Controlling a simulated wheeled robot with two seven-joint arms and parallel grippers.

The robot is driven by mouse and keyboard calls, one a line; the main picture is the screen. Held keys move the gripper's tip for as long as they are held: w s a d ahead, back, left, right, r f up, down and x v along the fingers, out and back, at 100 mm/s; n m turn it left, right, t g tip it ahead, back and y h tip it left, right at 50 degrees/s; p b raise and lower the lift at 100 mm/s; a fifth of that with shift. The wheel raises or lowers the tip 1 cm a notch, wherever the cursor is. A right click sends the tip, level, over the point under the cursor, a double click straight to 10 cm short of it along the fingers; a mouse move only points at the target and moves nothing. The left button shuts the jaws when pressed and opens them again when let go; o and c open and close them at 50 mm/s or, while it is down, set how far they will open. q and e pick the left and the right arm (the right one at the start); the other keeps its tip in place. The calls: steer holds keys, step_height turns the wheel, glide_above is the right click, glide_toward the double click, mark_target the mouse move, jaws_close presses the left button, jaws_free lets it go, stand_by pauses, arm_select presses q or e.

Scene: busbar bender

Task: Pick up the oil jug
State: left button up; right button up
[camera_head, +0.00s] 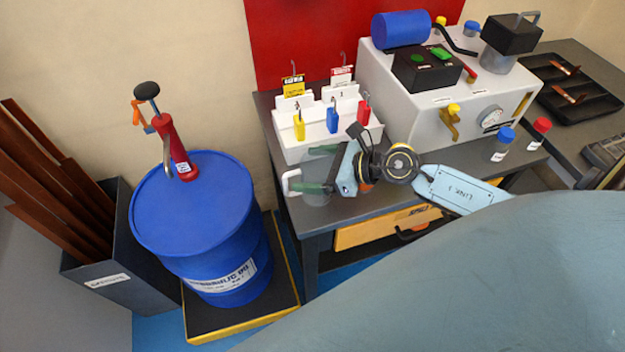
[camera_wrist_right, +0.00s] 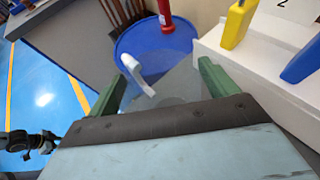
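The oil jug (camera_head: 318,196) looks like a translucent grey container with a white handle (camera_head: 291,183). It is at the left front of the grey workbench, just before the white tag station. My right gripper (camera_head: 312,174) reaches in from the right with its green fingers spread on either side of the jug. In the right wrist view, the jug (camera_wrist_right: 180,85) and its white handle (camera_wrist_right: 134,72) lie between the two fingers, the handle near the left one. No firm closing on it shows. The gripper partly hides the jug. My left gripper is out of view.
A blue drum (camera_head: 195,220) with a red hand pump (camera_head: 176,145) stands left of the bench. The white tag station (camera_head: 300,150) holds yellow, blue and red padlocks close behind the gripper. A white machine (camera_head: 400,100) and small bottles (camera_head: 502,145) are to the right.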

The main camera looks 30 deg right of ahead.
steer(key=c, duration=0.9)
